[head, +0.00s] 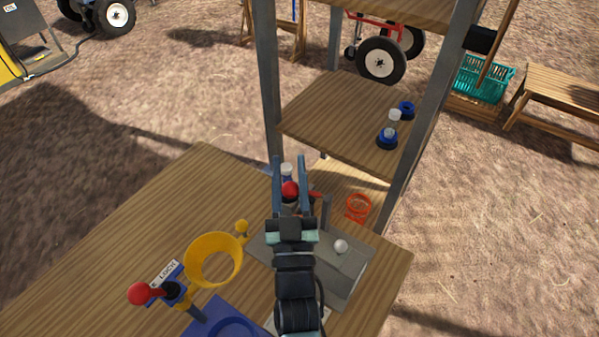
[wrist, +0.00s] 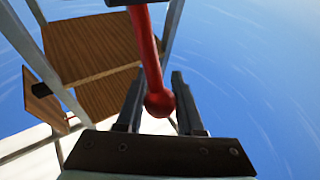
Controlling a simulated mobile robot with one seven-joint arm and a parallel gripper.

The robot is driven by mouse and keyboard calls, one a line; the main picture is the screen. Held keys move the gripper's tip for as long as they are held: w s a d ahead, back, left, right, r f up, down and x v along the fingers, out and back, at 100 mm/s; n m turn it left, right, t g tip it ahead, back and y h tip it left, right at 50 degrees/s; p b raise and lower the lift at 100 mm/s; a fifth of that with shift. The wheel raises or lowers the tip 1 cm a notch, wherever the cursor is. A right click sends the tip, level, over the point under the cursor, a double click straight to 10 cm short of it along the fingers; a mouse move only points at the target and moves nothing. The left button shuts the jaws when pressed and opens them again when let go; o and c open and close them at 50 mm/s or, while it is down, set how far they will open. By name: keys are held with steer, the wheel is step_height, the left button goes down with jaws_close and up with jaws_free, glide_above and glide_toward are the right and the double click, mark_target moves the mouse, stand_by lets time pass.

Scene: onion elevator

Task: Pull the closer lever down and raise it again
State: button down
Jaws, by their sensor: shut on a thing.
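My gripper (head: 290,160) reaches over the wooden table, its two fingers on either side of a red ball knob (head: 290,190). The knob ends a red lever (wrist: 150,55), which runs from a dark pivot at the top of the wrist view down between my fingers (wrist: 158,80). The jaws are shut on this lever near its knob. In the head view my fingers hide part of the lever and its mount. A second red-knobbed lever (head: 138,293) stands at the front left, beside a "LOCK" label (head: 164,274), apart from my gripper.
A yellow ring (head: 190,258) and a blue plate (head: 210,328) are left of my arm. A metal-post shelf (head: 330,115) rises behind. The table's left part is clear.

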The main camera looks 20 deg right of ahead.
steer(key=s+a+f+n+t+y+b, duration=0.3)
steer(key=a+f+n+t+y+b, duration=0.1)
steer(key=b, duration=1.1)
step_height(320, 180, down, 2)
steer(key=a+n+t, duration=0.1)
steer(key=n, duration=0.2)
steer(key=shift+s, duration=0.4)
steer(key=shift+n+y+b, duration=0.3)
steer(key=shift+y, duration=0.1)
steer(key=c, duration=0.5)
jaws_free()
steer(key=shift+c, duration=0.2)
steer(key=shift+s, duration=0.1)
steer(key=b+v, duration=0.1)
steer(key=v, duration=0.6)
steer(key=shift+b, duration=0.3)
